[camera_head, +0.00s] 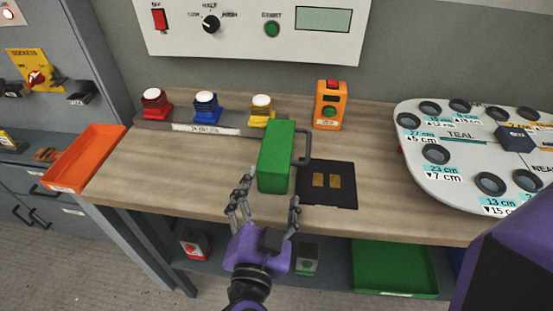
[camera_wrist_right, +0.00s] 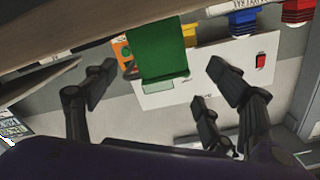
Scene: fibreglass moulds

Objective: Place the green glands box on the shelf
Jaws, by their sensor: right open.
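A green box (camera_head: 278,155) with a dark handle on its right side stands upright near the front of the wooden bench. I cannot read a label on it. My right gripper (camera_head: 268,197) is open at the bench's front edge, its fingers apart just in front of the box. In the right wrist view the green box (camera_wrist_right: 160,50) shows beyond and between the open fingers (camera_wrist_right: 165,80), with nothing held. A grey shelf (camera_head: 335,260) runs under the bench. My left gripper is not in view.
A black mat (camera_head: 343,197) with two tan pads lies right of the box. Behind stand red, blue and yellow buttons and an orange device (camera_head: 330,105). A white gauge board (camera_head: 450,170) lies right, an orange tray (camera_head: 85,158) left. A green tray (camera_head: 395,268) sits low right.

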